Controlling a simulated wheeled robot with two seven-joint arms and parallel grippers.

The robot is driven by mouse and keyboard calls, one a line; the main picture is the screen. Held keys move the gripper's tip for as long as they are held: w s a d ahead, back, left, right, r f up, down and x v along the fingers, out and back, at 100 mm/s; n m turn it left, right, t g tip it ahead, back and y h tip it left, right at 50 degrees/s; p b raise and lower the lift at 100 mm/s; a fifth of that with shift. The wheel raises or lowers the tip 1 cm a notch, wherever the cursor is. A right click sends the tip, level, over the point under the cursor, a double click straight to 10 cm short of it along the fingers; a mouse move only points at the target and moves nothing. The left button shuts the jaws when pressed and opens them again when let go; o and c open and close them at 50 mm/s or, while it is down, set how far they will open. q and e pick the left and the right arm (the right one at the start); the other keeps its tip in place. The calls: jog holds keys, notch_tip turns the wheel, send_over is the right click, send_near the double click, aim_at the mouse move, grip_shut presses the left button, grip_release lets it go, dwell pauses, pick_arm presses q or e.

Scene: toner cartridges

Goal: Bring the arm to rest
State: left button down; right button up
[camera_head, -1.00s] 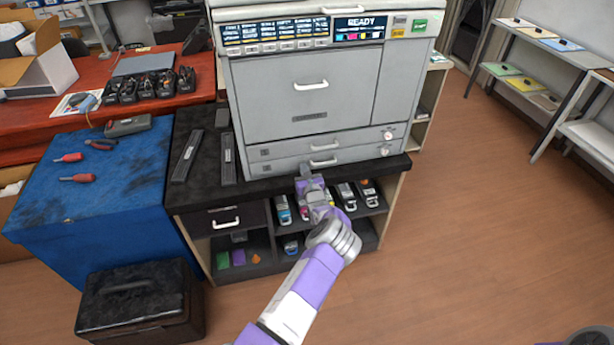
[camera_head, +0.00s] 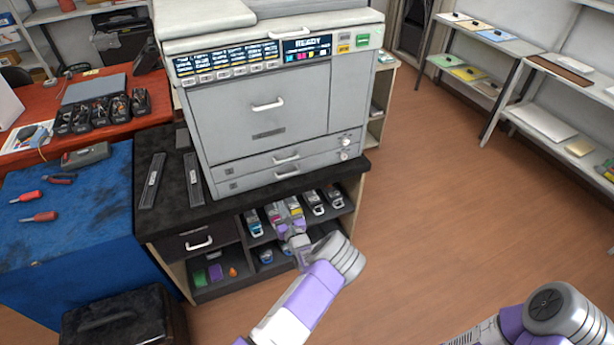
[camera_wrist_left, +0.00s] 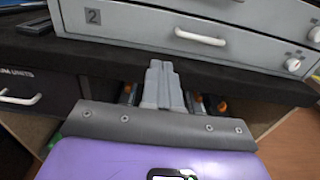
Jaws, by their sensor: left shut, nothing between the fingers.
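My left gripper (camera_head: 292,229) is in front of the open shelf under the printer, its jaws shut and empty. In the left wrist view its closed fingers (camera_wrist_left: 162,78) point toward the dark counter edge below a printer drawer, with parts of cartridges on both sides. My left arm (camera_head: 310,290) reaches in from the bottom of the head view. My right arm (camera_head: 560,312) shows only as a rounded joint at the lower right; its gripper is out of view.
The printer (camera_head: 270,100) stands on a black counter (camera_head: 170,215) with a cartridge shelf below. Cartridges, including a cyan one (camera_head: 253,224), sit in the shelf. A blue workbench (camera_head: 75,225) and black case (camera_head: 120,325) are left. The wooden floor (camera_head: 440,210) is clear to the right.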

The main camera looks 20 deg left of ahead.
pick_arm(q)
jog(key=s+a+f+n+g, duration=0.4)
jog(key=s+f+n+g, duration=0.3)
jog(key=s, duration=0.5)
jog(key=s+d+f+n+g+h, duration=0.3)
jog(key=s+f+g, duration=0.1)
jog(key=s, duration=0.4)
jog(key=s+d+f+n+g+h, duration=0.3)
jog(key=s+d+f+g, duration=0.15)
jog(key=s, duration=0.35)
jog(key=s+d+n+h, duration=0.4)
jog(key=d, duration=0.3)
jog(key=s+d+n+h, duration=0.3)
jog(key=d+h, duration=0.1)
jog(key=d, duration=0.3)
jog(key=w+d+r+n+t+h, duration=0.2)
jog(key=d+r+n, duration=0.4)
jog(key=d+n, duration=0.3)
jog(key=shift+r+t+h, duration=0.25)
jog(key=shift+t+h, duration=0.45)
jog(key=shift+t, duration=0.25)
